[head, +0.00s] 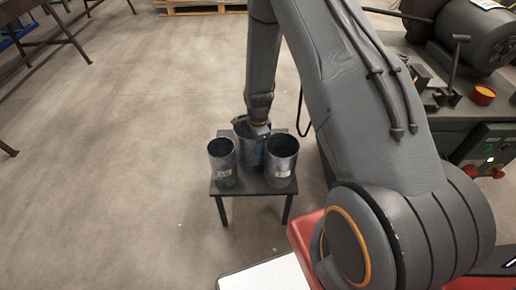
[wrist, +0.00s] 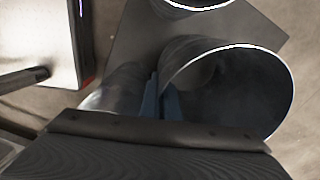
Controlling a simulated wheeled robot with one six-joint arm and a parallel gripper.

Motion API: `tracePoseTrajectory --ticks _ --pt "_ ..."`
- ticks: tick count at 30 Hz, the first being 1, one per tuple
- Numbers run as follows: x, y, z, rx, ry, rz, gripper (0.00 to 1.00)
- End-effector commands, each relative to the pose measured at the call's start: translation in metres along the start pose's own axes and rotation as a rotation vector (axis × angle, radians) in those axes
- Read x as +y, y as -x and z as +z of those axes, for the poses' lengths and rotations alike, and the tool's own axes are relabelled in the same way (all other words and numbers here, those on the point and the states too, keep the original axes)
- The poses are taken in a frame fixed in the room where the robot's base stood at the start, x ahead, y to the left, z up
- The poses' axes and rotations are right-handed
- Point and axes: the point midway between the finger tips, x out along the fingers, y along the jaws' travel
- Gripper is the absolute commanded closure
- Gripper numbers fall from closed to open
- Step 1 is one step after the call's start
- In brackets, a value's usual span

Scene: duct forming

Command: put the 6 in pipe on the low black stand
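The low black stand (head: 252,187) is a small dark table in the head view. Three grey metal pipes are over its top: a front left pipe (head: 223,166), a front right pipe (head: 281,168) and a wider one behind, which looks like the 6 in pipe (head: 244,150). The label sizes are too small to read. My gripper (head: 258,130) is at the wide pipe's rim. In the wrist view its blue fingers (wrist: 160,99) straddle the near wall of the wide pipe (wrist: 205,70), close together. The wide pipe's base is hidden, so I cannot tell whether it touches the stand.
A green machine bench (head: 455,125) with a motor and loose parts stands at the right. A wooden pallet (head: 200,6) lies at the back, and dark tables (head: 40,25) stand at the far left. The floor left of the stand is clear.

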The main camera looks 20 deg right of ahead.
Motion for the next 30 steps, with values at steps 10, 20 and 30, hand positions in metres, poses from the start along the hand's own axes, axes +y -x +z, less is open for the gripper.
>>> tracePoseTrajectory --ticks 10,20,30 --pt "0.0 -0.002 0.0 0.0 0.0 -0.001 0.94" --pt "0.0 -0.002 0.0 0.0 0.0 -0.001 0.79" --pt "-0.002 0.031 0.0 0.0 0.0 -0.005 0.79"
